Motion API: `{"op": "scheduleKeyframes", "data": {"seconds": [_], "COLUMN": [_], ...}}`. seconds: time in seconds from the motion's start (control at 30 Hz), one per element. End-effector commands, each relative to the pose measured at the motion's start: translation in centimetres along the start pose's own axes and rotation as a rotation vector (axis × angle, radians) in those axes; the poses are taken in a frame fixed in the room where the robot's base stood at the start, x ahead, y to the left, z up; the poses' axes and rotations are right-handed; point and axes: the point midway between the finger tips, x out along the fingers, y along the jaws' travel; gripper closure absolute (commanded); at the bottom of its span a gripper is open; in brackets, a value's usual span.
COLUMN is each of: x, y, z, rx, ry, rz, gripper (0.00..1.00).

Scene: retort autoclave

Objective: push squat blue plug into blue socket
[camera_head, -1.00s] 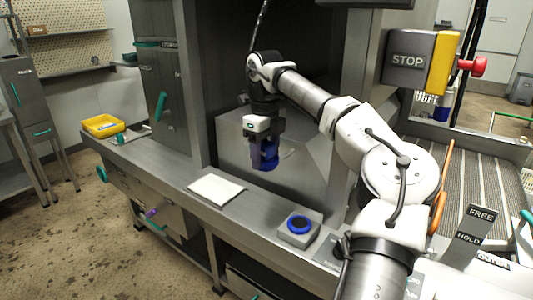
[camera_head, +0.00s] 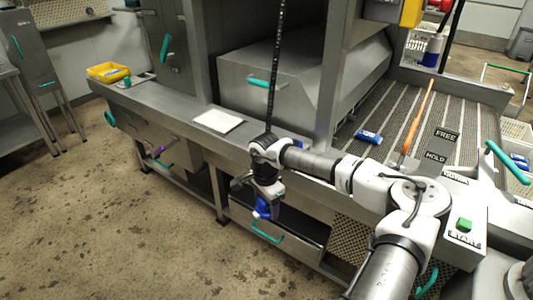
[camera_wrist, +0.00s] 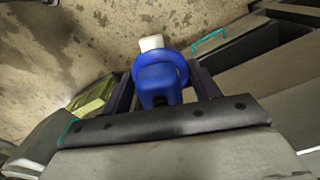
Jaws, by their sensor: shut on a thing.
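My gripper (camera_head: 262,203) is shut on the squat blue plug (camera_wrist: 160,72). In the wrist view the plug sits between the two fingers, with a round blue collar and a pale tip pointing away from the palm. In the head view the plug (camera_head: 262,210) shows as a small blue piece under my gripper, over the drawer front and floor side of the ledge.
A white mat (camera_head: 218,121) lies on the steel ledge (camera_head: 180,107). A yellow tray (camera_head: 108,72) stands at its far left end. Below my gripper is a drawer with a teal handle (camera_head: 266,232). A blue object (camera_head: 368,137) lies on the slatted bed at right.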

Motion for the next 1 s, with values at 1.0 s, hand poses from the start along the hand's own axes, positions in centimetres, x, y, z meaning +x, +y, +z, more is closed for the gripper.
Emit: {"op": "scheduleKeyframes", "data": {"seconds": [1.0], "x": [20.9], "y": [4.6], "z": [4.6], "rx": [-0.952], "ry": [-0.009], "rz": [-0.014], "gripper": [0.59]}}
